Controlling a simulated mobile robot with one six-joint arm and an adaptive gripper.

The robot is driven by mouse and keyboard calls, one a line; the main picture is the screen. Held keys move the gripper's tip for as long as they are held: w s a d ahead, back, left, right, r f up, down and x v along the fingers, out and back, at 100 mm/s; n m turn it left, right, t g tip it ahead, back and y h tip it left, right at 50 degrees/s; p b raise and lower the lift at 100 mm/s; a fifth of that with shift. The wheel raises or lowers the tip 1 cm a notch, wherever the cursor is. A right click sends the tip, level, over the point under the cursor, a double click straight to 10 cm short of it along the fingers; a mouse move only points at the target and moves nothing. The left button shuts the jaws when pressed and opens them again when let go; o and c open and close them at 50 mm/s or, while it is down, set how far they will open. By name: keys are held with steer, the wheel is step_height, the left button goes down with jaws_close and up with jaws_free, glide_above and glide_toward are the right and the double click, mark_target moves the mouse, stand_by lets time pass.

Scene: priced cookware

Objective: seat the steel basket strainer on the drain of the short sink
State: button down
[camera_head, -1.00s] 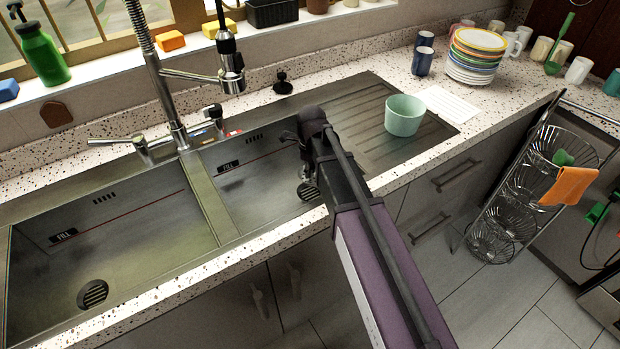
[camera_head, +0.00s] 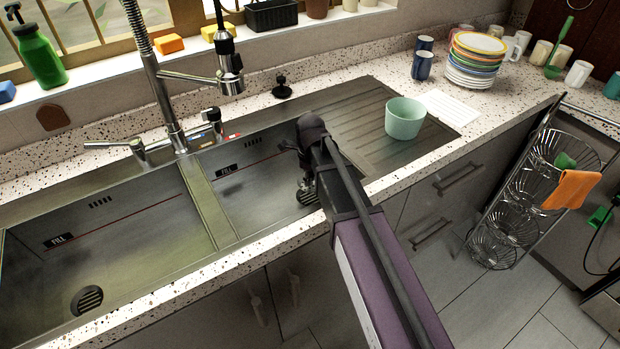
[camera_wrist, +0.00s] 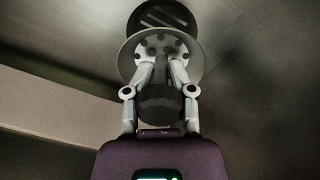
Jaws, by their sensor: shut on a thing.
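My gripper (camera_wrist: 160,68) is shut on the steel basket strainer (camera_wrist: 158,45), a round grey disc with dark holes. In the wrist view the slotted dark drain (camera_wrist: 166,14) shows beyond the strainer, which overlaps its near part. The strainer looks off-centre from the drain; whether they touch I cannot tell. In the head view my gripper (camera_head: 304,178) is low inside the short sink (camera_head: 247,188), the right-hand basin. It and the strainer (camera_head: 306,187) are small and dark there, and they partly hide the drain (camera_head: 308,197).
The long sink (camera_head: 130,240) with its own drain (camera_head: 87,300) lies left of the divider (camera_head: 203,200). The tap (camera_head: 165,90) stands behind. A mint cup (camera_head: 404,118) stands on the drainboard (camera_head: 350,110) to the right. The short sink's walls are close around my gripper.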

mark_target(309, 198)
steer(key=shift+f+b, duration=1.4)
steer(key=shift+f, duration=0.25)
steer(key=shift+f, duration=0.2)
steer(key=shift+f+b, duration=0.75)
steer(key=shift+b, duration=0.2)
steer(key=shift+f+b, duration=0.35)
stand_by(1.0)
steer(key=shift+c, duration=1.8)
jaws_free()
steer(key=o, duration=0.4)
steer(key=shift+c, duration=0.2)
steer(key=shift+r, duration=0.2)
